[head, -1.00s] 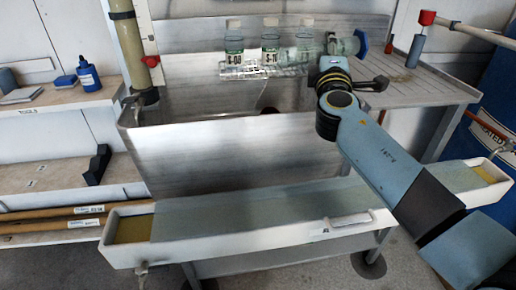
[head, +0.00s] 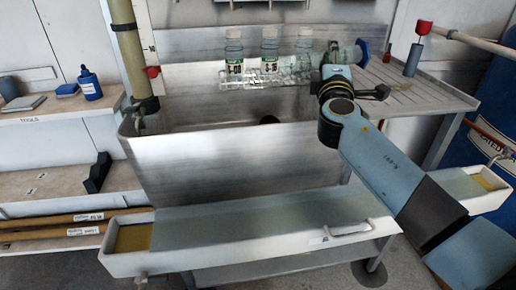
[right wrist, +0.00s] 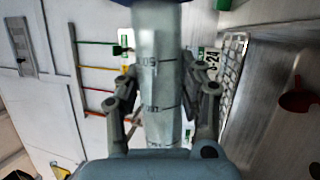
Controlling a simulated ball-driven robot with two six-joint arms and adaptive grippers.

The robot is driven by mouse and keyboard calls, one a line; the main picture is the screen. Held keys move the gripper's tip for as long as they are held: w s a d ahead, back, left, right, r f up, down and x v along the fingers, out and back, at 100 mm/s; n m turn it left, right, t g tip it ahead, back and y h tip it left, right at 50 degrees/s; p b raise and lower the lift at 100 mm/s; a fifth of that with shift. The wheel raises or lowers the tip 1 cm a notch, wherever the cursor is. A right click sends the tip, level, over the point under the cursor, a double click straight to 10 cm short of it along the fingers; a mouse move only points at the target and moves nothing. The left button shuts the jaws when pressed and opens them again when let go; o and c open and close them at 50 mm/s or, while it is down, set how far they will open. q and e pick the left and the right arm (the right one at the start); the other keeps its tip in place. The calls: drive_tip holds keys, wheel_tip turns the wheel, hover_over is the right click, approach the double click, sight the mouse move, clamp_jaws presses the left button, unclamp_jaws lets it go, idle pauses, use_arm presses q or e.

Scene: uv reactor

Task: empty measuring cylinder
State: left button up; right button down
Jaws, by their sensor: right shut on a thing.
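A clear measuring cylinder with a blue foot (head: 362,53) lies about level in my right gripper (head: 335,68), above the right side of the sink (head: 215,110). Its mouth end points left, near the bottle rack, and is hard to make out against the bottles. In the right wrist view, the graduated cylinder (right wrist: 158,85) runs between both fingers of the right gripper (right wrist: 162,103), which are shut on it. No liquid stream shows now. My left gripper is not in view.
A wire rack (head: 255,77) with several labelled bottles stands at the back of the sink. The ridged drainboard (head: 415,85) is to the right, with a grey cylinder (head: 413,60) on it. A long trough (head: 260,225) crosses in front.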

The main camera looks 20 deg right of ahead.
drive_tip(key=shift+f+m, duration=0.4)
drive_tip(key=shift+f, duration=0.25)
drive_tip(key=m+p, duration=0.1)
drive_tip(key=m+g+p, duration=0.1)
drive_tip(key=m+p, duration=0.1)
drive_tip(key=shift+d+f+g, duration=0.1)
drive_tip(key=shift+f+g, duration=0.15)
drive_tip(key=shift+g, duration=0.05)
drive_tip(key=shift+f+m+g, duration=0.3)
drive_tip(key=shift+f+m, duration=0.05)
drive_tip(key=shift+m, duration=0.45)
drive_tip(key=m, duration=0.1)
drive_tip(key=a+r+m+p, duration=0.1)
drive_tip(key=shift+w+a+r+m+g+y, duration=0.1)
drive_tip(key=shift+w+a+m+g+y, duration=0.1)
drive_tip(key=shift+m+g+y, duration=0.15)
drive_tip(key=a+f+m+g+y+b, duration=0.1)
drive_tip(key=a+f+m+y, duration=0.3)
drive_tip(key=f+m, duration=0.3)
drive_tip(key=shift+w+m+g+y, duration=0.35)
drive_tip(key=shift+w+m, duration=0.05)
drive_tip(key=shift+m, duration=0.55)
